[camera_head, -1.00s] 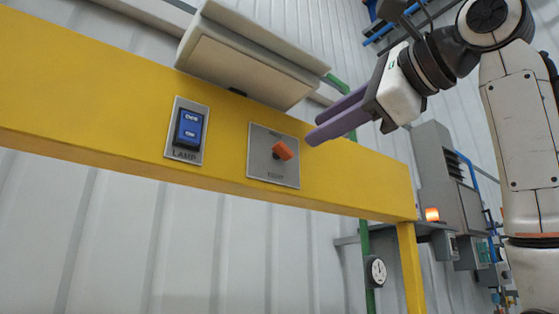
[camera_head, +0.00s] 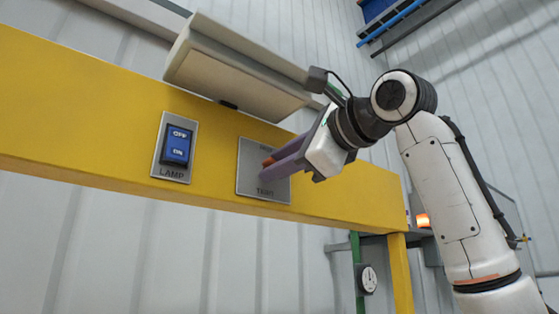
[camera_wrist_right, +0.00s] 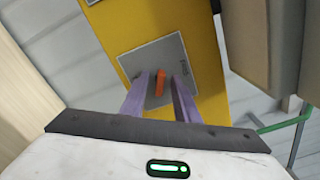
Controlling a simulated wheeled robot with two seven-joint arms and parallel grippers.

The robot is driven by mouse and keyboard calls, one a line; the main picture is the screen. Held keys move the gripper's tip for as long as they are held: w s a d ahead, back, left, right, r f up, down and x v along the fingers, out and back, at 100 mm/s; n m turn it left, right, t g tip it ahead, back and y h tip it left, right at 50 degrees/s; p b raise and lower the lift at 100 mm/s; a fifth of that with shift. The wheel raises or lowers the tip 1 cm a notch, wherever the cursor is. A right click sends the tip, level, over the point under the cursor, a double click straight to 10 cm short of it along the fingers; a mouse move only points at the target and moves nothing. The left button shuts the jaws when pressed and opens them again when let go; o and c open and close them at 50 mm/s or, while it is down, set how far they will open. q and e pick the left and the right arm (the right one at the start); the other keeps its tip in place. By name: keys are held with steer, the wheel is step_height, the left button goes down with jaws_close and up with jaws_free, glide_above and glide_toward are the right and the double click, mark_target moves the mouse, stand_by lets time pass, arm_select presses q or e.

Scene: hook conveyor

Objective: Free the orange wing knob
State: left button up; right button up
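The orange wing knob (camera_head: 268,161) sits on a grey plate (camera_head: 246,183) on the yellow beam and is mostly hidden by my fingers in the head view. In the right wrist view the knob (camera_wrist_right: 160,84) stands between my two purple fingers, with a small gap showing on each side. My right gripper (camera_head: 270,168) reaches in from the right with its fingertips at the plate. It is open around the knob in the wrist view (camera_wrist_right: 163,80). My left gripper is in neither view.
A blue LAMP switch (camera_head: 178,144) sits left of the plate on the yellow beam (camera_head: 80,100). A beige box (camera_head: 235,80) juts out above the plate, close to my right wrist. A round gauge (camera_head: 367,279) and a lit orange lamp (camera_head: 422,220) are lower right.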

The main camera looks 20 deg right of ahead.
steer(key=c, duration=0.7)
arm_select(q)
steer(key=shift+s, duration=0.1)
arm_select(e)
jaws_close()
arm_select(q)
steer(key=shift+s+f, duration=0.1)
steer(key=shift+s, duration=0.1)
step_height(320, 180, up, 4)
steer(key=p, duration=0.3)
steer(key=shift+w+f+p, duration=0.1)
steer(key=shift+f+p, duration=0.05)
steer(key=shift+p, duration=0.25)
arm_select(e)
steer(key=n, duration=2.2)
steer(key=shift+f, duration=0.4)
steer(key=shift+n, duration=0.3)
steer(key=o, duration=0.7)
jaws_free()
steer(key=shift+d+r, duration=0.1)
